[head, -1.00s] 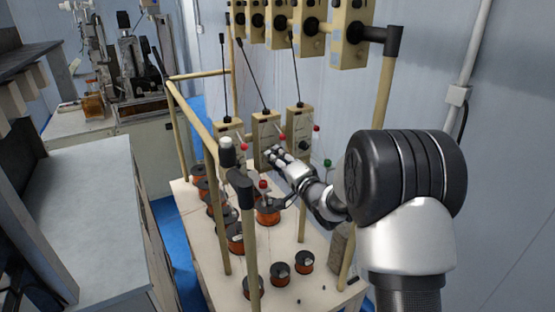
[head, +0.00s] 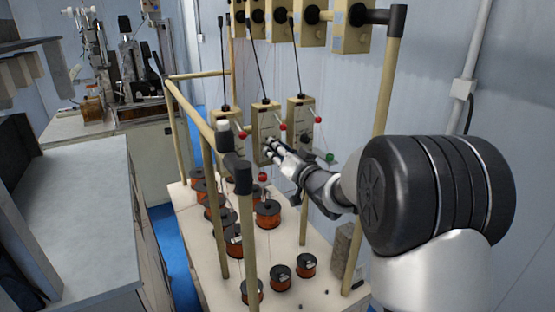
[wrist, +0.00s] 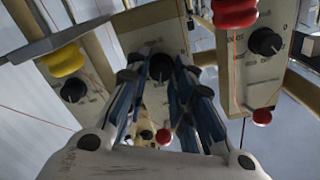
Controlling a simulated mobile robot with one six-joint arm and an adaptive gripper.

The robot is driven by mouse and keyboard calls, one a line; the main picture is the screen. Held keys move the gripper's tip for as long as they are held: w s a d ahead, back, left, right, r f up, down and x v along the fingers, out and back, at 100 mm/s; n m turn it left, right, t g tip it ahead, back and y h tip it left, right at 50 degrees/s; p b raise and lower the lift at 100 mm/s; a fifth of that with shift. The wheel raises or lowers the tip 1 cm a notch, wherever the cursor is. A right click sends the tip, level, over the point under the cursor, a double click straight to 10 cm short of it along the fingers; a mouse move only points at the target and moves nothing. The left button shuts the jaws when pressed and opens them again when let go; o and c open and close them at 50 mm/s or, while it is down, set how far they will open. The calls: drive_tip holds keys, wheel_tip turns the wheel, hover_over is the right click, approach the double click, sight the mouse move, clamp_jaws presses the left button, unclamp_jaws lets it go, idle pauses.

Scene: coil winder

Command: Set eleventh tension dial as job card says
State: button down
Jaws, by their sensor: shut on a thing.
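Three lower beige tension boxes hang in a row in the head view: left (head: 224,124), middle (head: 266,122) and right (head: 300,112). My gripper (head: 268,148) is at the front of the middle box. In the wrist view my gripper (wrist: 162,82) is shut on the black dial (wrist: 160,66) of the middle box, its fingers on either side. The fingers hide part of that dial's scale. The left box's dial (wrist: 73,90) and the right box's dial (wrist: 265,42) are bare. I cannot make out a job card or which box is the eleventh.
An upper row of boxes (head: 312,22) hangs on the frame. Beige posts (head: 247,240) stand in front of the rack. Copper spools (head: 267,213) stand on the pale base board (head: 205,270).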

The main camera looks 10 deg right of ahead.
drive_tip(key=n+b, duration=0.8)
drive_tip(key=n, duration=0.3)
drive_tip(key=shift+a, duration=0.15)
drive_tip(key=shift+n+b, duration=0.3)
drive_tip(key=shift+n, duration=0.1)
drive_tip(key=c, duration=1.4)
unclamp_jaws()
drive_tip(key=shift+s, duration=0.15)
drive_tip(key=v, duration=1.2)
drive_tip(key=shift+r, duration=0.1)
